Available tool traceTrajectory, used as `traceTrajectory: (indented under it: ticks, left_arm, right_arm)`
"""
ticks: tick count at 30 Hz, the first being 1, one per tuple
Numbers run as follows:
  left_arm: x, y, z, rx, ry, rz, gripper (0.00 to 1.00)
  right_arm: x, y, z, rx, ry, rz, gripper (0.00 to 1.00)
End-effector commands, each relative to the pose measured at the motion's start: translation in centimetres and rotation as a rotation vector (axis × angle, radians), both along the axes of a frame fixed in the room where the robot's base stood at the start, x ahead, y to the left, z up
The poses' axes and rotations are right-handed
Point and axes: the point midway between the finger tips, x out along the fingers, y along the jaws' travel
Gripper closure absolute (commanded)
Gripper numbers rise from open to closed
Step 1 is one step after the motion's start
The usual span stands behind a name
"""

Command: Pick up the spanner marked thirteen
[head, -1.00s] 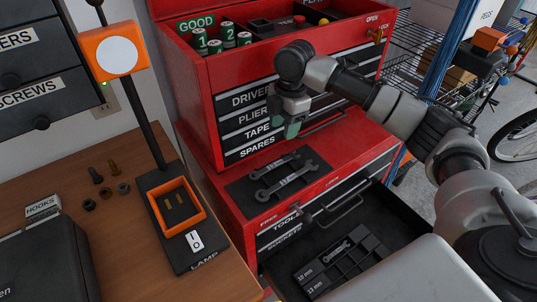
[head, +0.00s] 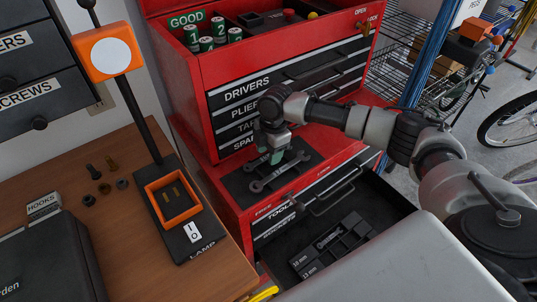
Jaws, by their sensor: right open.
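Two grey spanners lie side by side on a black mat (head: 242,193) on top of the lower red chest. The nearer, larger spanner (head: 262,184) shows its ends; the farther spanner (head: 250,166) is largely hidden by my gripper. I cannot read a size on either. My right gripper (head: 276,156) is open and empty, pointing down over the mat close to the spanners; I cannot tell whether it touches one. A smaller spanner (head: 328,238) lies in a black tray (head: 345,243) in the open drawer, with size labels at the tray's front. My left gripper is not in view.
The red upper toolbox (head: 207,103), with labelled drawers and batteries, stands just behind the mat. The open drawer (head: 385,208) juts out in front. A wooden bench (head: 120,235) with a lamp (head: 195,240) is at the left. Wire shelving stands at the right.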

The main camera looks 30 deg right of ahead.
Motion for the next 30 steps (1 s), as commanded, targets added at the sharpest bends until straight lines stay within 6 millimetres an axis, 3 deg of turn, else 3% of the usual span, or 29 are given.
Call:
traceTrajectory:
  ticks: [4, 13, 24, 30]
  left_arm:
    - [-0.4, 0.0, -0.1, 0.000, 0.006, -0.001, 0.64]
    - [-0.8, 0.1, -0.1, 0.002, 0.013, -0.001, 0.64]
    - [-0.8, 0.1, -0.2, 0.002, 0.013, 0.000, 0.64]
    - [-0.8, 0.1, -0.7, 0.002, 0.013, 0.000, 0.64]
  right_arm:
    - [0.0, 0.0, 0.0, 0.000, 0.000, 0.000, 0.55]
    - [0.0, 0.0, 0.0, 0.000, 0.000, 0.000, 1.00]
    - [0.0, 0.0, 0.3, 0.001, -0.002, -0.001, 1.00]
    - [0.1, 0.0, 2.0, 0.003, -0.004, 0.000, 1.00]
